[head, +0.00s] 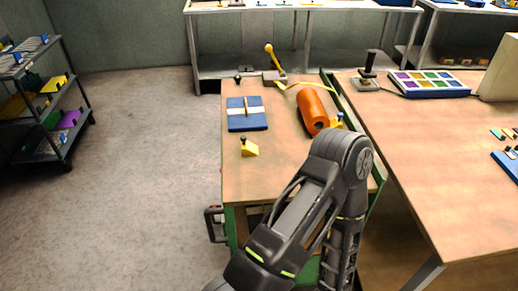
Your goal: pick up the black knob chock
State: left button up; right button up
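A small yellow wedge-shaped chock (250,149) with a black knob on its upper left stands near the front left of the narrow wooden table (275,185). Another yellow piece (337,121) is beside the right end of an orange cylinder (311,106); my arm is close to it and its top is hard to make out. One of my dark arms covers the table's front right part. Neither gripper shows, so I cannot tell what they hold.
A blue pad with a white band (247,121) lies behind the chock. A yellow-knobbed lever (271,58) stands at the table's back. The larger table (430,140) on the right carries a tray of coloured cells (430,85). Floor at left is clear, up to a shelf cart (55,100).

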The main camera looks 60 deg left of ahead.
aim_at(248, 148)
jog(key=u, duration=2.1)
jog(key=i+l, duration=0.1)
jog(key=i, duration=0.5)
jog(key=z, duration=1.65)
jog(key=k+l, duration=0.15)
jog(key=k, duration=0.25)
jog(key=k+l+z, duration=0.1)
jog(key=k, duration=0.35)
jog(key=i+j, duration=0.15)
